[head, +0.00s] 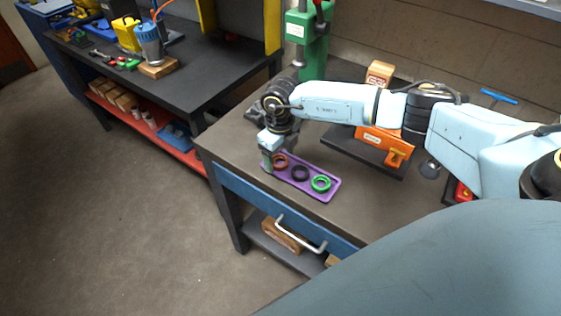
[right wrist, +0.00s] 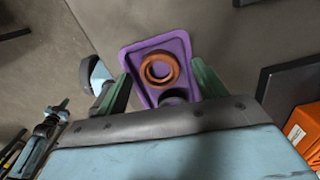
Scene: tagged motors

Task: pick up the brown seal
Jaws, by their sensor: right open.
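The brown seal (head: 280,160) is a ring lying at the left end of a purple tray (head: 322,193) on the near workbench. A black ring (head: 300,173) and a green ring (head: 320,183) lie beside it in the same tray. My right gripper (head: 268,164) is at the tray's left end, close to the brown seal. In the right wrist view the brown seal (right wrist: 160,69) shows between and beyond the green fingers (right wrist: 160,84), which are apart with nothing held. The black ring (right wrist: 174,97) is partly hidden by the gripper there. My left gripper is out of view.
A dark plate with an orange tool (head: 378,147) lies behind the tray. A green press (head: 307,40) stands at the back. The bench (head: 233,148) is bare left of the tray. A second bench (head: 205,82) with tools stands to the left.

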